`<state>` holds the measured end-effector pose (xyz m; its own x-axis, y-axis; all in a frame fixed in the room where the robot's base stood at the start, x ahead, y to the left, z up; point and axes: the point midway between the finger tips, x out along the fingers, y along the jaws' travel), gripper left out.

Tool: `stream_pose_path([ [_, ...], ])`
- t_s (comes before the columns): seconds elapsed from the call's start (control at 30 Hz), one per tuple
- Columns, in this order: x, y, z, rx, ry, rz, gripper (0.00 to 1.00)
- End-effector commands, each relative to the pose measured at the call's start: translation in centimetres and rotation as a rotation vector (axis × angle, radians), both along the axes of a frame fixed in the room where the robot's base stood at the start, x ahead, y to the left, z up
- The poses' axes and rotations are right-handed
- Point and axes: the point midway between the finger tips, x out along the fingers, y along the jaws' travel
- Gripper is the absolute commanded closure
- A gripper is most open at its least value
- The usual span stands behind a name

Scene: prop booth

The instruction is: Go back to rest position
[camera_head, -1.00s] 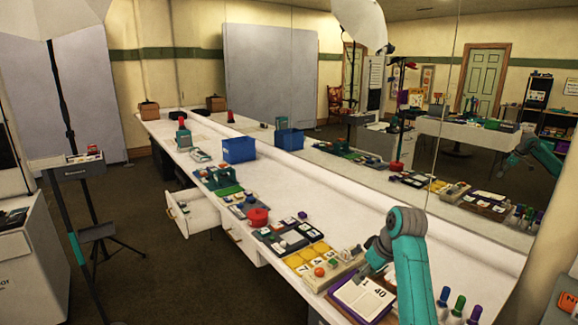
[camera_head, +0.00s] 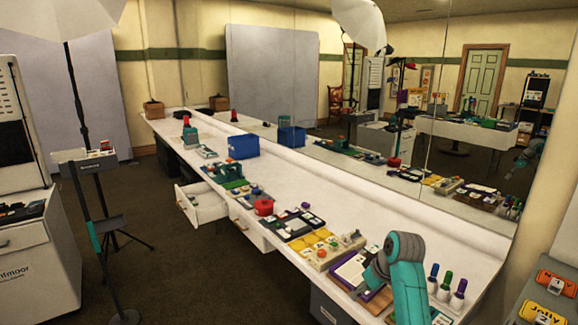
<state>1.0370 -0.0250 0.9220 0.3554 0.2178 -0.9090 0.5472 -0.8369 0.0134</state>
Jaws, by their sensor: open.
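My teal and grey arm reaches in from the bottom right, over the near end of the long white bench (camera_head: 330,215). My gripper (camera_head: 366,291) is small and dark at the end of the folded arm, beside a wooden tray (camera_head: 377,302) with a pale card on it. The fingers are hard to make out, and nothing shows held in them. The arm's wrist hides part of the tray.
A drawer (camera_head: 203,207) stands open from the bench front. A blue bin (camera_head: 243,147), a red round pot (camera_head: 263,207) and several small props line the bench. A tripod stand (camera_head: 100,200) and white cabinet (camera_head: 40,260) are at left. Dark floor between is clear.

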Motion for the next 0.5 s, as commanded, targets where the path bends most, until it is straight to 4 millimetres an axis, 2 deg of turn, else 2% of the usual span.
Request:
stream_pose_path([
  [0.27,-2.3,0.5,-5.9,0.010,-0.041,-0.060,0.49],
  [0.37,-3.8,0.8,-8.9,0.015,-0.065,-0.093,0.49],
  [0.5,-6.9,1.2,-13.5,0.024,-0.112,-0.148,0.49],
])
